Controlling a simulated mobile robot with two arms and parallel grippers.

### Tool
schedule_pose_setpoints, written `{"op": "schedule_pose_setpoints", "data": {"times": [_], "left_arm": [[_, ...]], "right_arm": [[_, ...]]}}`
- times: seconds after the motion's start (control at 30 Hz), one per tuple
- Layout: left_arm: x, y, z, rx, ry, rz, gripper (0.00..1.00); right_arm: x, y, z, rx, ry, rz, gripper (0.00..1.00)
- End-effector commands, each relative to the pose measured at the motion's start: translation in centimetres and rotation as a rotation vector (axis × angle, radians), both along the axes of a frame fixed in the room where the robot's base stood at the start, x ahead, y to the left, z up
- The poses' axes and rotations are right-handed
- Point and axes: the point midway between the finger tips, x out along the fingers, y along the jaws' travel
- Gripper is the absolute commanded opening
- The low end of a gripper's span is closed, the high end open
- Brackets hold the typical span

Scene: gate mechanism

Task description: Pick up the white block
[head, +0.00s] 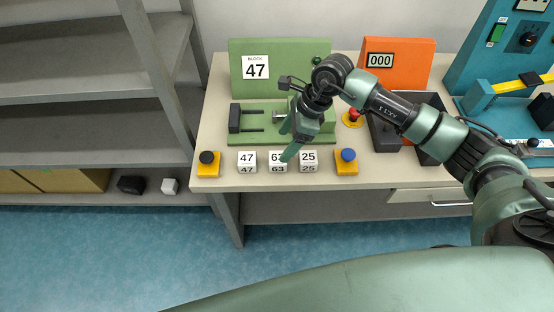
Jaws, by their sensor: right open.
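Three white blocks stand in a row near the front edge of the table: one marked 47 (246,162) at left, one marked 63 (278,168) in the middle, and one marked 25 (308,162) at right. My right gripper (287,142) is open and empty. Its fingers point down and to the left, and in the picture one fingertip overlaps the top of the middle block. I cannot tell whether it touches. A green panel (290,66) behind carries a sign (255,67) reading BLOCK 47. My left gripper is out of view.
A green fixture with a black clamp (234,118) stands behind the blocks. Yellow button boxes, black-topped (208,170) and blue-topped (346,168), flank the row. A red button (353,117) and an orange panel (410,58) reading 000 are to the right. Grey shelves (90,95) stand left.

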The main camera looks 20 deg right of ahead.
Motion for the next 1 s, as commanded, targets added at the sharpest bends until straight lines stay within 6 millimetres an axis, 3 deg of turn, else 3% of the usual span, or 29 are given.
{"op": "schedule_pose_setpoints", "data": {"times": [0.5, 0.77, 0.8, 1.0], "left_arm": [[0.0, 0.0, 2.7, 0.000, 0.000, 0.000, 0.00], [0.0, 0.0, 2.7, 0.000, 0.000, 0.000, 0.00], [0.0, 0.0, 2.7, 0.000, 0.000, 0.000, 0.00], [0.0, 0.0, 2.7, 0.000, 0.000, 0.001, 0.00]], "right_arm": [[-0.3, 2.3, -6.2, 0.007, 0.004, -0.001, 0.71], [-0.2, 2.4, -6.7, 0.008, 0.001, 0.000, 0.71], [-0.2, 2.4, -6.7, 0.008, 0.001, 0.000, 0.68], [-0.2, 2.4, -6.7, 0.008, 0.001, -0.001, 0.12]]}}
